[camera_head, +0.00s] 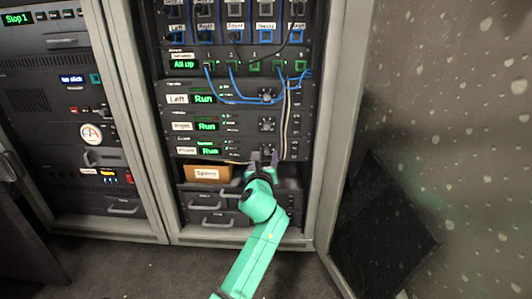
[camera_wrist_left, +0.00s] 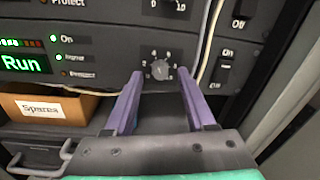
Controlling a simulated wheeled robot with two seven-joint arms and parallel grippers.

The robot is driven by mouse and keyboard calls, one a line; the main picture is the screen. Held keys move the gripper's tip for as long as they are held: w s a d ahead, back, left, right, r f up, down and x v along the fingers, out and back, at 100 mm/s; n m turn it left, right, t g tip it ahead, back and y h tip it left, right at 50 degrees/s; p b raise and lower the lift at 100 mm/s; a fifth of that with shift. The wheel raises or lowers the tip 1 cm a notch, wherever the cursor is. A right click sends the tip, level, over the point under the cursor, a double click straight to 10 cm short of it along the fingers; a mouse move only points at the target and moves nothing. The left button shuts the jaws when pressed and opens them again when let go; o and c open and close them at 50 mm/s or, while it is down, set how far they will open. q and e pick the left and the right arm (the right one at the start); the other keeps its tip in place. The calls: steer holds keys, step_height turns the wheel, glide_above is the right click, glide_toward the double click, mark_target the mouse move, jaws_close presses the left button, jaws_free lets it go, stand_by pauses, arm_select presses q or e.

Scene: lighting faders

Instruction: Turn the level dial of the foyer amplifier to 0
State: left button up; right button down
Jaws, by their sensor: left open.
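The foyer amplifier (camera_head: 222,141) is the lowest of three similar amplifiers in the rack, with a white label too small to read surely and a green "Run" display. Its level dial shows in the left wrist view (camera_wrist_left: 159,70) as a small dark knob with numbers around it. The knob's exact setting is too small to read. My left gripper (camera_head: 264,157) is open in front of this dial. In the left wrist view its two purple fingers (camera_wrist_left: 160,76) stand on either side of the dial, with no visible contact. My right gripper is out of view.
A cardboard box labelled "Spares" (camera_head: 207,173) sits in the bay below the amplifier. A pale cable (camera_wrist_left: 209,42) hangs just right of the dial, near the power switch (camera_wrist_left: 224,70). Blue patch cables (camera_head: 240,98) loop above. The rack's right post (camera_head: 326,120) stands nearby.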

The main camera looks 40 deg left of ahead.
arm_select(q)
steer(key=shift+w+a+r, duration=0.1)
steer(key=shift+w, duration=0.05)
jaws_close()
